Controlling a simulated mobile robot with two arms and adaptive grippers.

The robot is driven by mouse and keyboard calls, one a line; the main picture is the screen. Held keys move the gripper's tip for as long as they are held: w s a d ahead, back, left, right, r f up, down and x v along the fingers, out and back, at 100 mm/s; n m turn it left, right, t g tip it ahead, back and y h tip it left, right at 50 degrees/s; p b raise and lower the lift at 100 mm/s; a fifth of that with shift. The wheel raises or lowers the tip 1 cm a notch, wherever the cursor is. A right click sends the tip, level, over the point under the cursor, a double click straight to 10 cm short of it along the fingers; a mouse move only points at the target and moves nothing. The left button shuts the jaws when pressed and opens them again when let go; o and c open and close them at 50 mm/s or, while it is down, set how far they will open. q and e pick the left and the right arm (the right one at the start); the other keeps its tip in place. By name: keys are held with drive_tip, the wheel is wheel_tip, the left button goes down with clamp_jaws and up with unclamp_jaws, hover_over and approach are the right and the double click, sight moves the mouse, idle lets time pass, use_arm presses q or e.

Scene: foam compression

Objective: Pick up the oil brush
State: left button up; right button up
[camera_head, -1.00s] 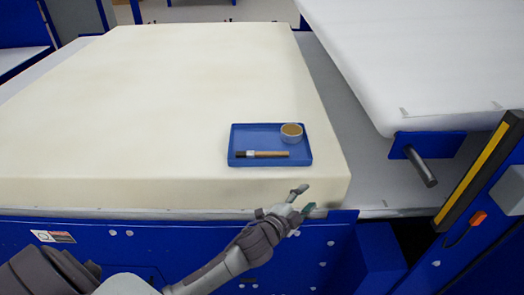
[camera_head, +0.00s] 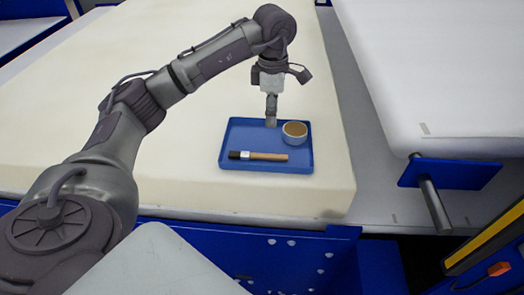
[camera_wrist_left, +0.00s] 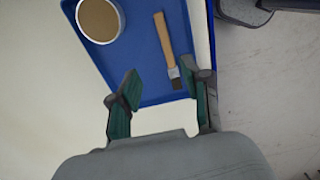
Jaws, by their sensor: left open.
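The oil brush (camera_head: 268,156) lies flat in the front part of a blue tray (camera_head: 232,135). It has a wooden handle pointing right and a dark bristle end at the left. My left gripper (camera_head: 271,122) points down over the back part of the tray, behind the brush. In the left wrist view, my left gripper (camera_wrist_left: 162,95) is open with green finger pads and nothing between them. There the brush (camera_wrist_left: 164,43) lies beyond the fingers, its dark end nearest the right finger. My right gripper is not in view.
A round cup (camera_head: 295,132) with brown contents stands in the tray's back right corner, close to my left gripper. The tray sits on a large cream foam block (camera_head: 190,185). A white slab (camera_head: 440,80) stands to the right across a grey gap.

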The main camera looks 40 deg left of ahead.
use_arm(q)
drive_tip(key=p, duration=0.2)
hover_over(269, 155)
drive_tip(key=f, duration=0.7)
drive_tip(key=shift+w+a, duration=0.15)
drive_tip(key=shift+w, duration=0.2)
drive_tip(key=shift+f, duration=0.4)
drive_tip(key=f, duration=0.1)
drive_tip(key=f+p, duration=0.1)
drive_tip(key=f, duration=0.1)
drive_tip(key=f+p, duration=0.1)
drive_tip(key=shift+s+d+f, duration=0.2)
drive_tip(key=shift+s+f, duration=0.15)
drive_tip(key=shift+s, duration=0.05)
drive_tip(key=shift+f, duration=0.35)
clamp_jaws()
